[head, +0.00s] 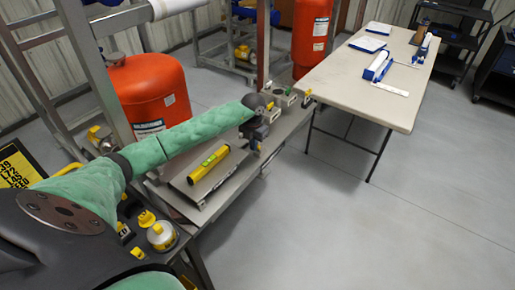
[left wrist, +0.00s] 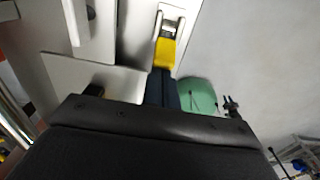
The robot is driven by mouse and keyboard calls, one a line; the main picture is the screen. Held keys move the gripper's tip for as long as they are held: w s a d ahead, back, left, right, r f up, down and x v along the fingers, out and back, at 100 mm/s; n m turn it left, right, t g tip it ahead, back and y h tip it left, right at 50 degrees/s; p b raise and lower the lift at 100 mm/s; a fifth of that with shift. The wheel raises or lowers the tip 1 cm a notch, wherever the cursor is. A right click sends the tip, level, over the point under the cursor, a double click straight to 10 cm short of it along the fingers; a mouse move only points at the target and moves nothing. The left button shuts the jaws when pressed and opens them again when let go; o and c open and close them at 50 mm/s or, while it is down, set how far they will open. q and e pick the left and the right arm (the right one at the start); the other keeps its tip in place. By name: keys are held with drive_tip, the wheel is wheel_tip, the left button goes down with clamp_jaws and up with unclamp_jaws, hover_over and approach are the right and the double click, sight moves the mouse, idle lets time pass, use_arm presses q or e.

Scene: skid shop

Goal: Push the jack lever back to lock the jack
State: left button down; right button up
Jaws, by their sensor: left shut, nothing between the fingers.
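My left gripper (head: 257,143) is at the end of the green-sleeved arm, low over the far part of the grey metal skid (head: 205,205). Its dark fingers also show in the left wrist view (left wrist: 163,88), shut and with nothing between them. Just beyond the fingertips in that view is a yellow piece (left wrist: 166,53) with a metal bracket above it. I cannot tell for sure whether it is the jack lever, or whether the fingers touch it. My wrist hides part of the skid in the head view. My right gripper is not in view.
A yellow level (head: 208,165) lies on the skid left of the gripper. An orange tank (head: 150,92) stands behind the arm, another (head: 310,35) farther back. A beige table (head: 385,80) is at right. The grey floor (head: 330,225) in front is clear.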

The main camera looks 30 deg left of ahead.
use_arm(q)
drive_tip(key=shift+w, duration=0.15)
drive_tip(key=shift+w+d+b, duration=0.15)
drive_tip(key=shift+w+b, duration=0.55)
drive_tip(key=shift+w, duration=0.55)
drive_tip(key=shift+w+b, duration=0.35)
drive_tip(key=shift+w, duration=0.25)
drive_tip(key=shift+r, duration=0.15)
wheel_tip(320, 180, up, 7)
drive_tip(key=s+p, duration=0.1)
drive_tip(key=p, duration=0.1)
idle(0.4)
idle(0.4)
